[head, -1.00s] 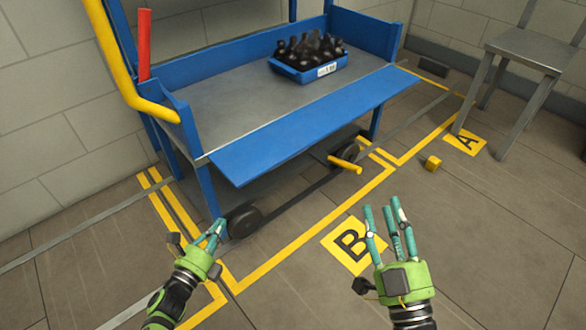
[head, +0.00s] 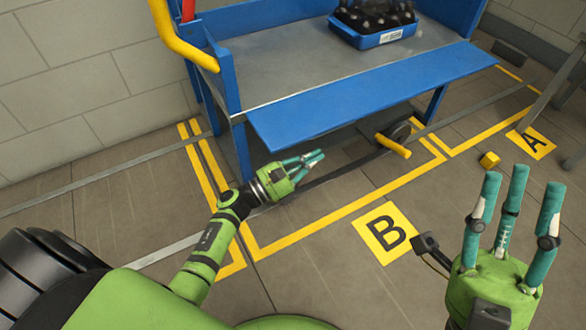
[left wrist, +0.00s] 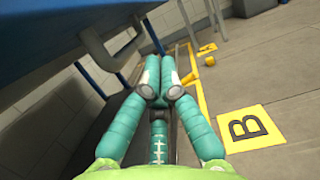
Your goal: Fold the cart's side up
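The cart's side is a long flat blue panel (head: 370,95) along the cart's near edge, sloping outward and down below the grey deck. In the left wrist view its dark underside (left wrist: 60,45) fills the upper left, with a grey handle-like bracket (left wrist: 105,45) nearby. My left gripper (head: 322,155) is low in front of the cart, just below the panel's lower edge, apart from it as far as I can tell. Its teal fingers come together at the tips (left wrist: 155,65), with nothing between them. My right gripper (head: 515,205) is open and empty, fingers pointing up, at the right, away from the cart.
A yellow pedal (head: 393,146) sticks out by a wheel. A small yellow block (head: 489,160) lies near mark A. Floor around mark B (head: 388,233) is clear.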

